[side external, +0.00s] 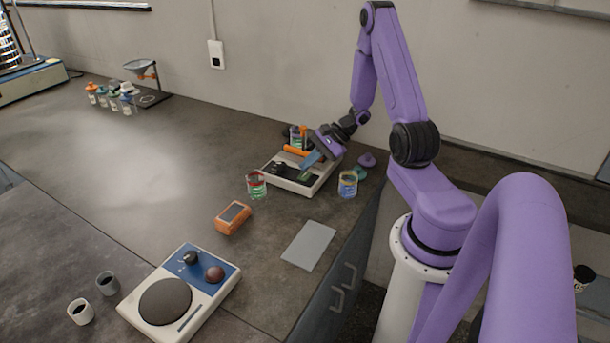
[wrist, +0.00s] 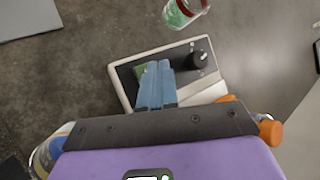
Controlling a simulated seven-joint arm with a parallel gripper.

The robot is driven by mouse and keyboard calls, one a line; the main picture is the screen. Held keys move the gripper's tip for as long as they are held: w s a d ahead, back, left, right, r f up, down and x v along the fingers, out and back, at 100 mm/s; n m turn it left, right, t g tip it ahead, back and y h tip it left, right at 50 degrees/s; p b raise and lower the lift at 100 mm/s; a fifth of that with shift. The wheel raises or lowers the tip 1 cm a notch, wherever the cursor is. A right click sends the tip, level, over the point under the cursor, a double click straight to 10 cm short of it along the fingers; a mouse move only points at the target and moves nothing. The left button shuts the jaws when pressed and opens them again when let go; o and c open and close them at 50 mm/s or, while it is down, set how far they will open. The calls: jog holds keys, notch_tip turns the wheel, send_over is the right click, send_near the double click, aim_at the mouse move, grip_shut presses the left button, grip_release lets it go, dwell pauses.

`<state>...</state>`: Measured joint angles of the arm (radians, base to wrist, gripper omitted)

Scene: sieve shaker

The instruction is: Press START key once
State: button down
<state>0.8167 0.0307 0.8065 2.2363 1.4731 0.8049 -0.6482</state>
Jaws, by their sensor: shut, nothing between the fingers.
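A white device (side external: 292,185) with a black control panel (side external: 283,170) stands near the table's right part; it also shows in the wrist view (wrist: 124,90). A black knob (wrist: 200,59) sits on the panel. A green patch (wrist: 141,70), perhaps a key or a display, shows right beside my fingertips and is partly hidden by them. No START lettering is readable. My gripper (side external: 308,165) is shut and empty, its blue fingers (wrist: 158,68) pointing down over the panel. I cannot tell whether the tips touch it.
Glass jars with coloured contents stand close by, one in front (side external: 256,186) and one to the right (side external: 348,184). An orange handheld box (side external: 233,217) and a grey sheet (side external: 308,245) lie in front. A blue-topped device (side external: 185,290) stands nearer. The table's left middle is clear.

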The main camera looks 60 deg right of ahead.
jog(key=shift+f, duration=0.15)
dwell(0.3)
jog(key=shift+f, duration=0.3)
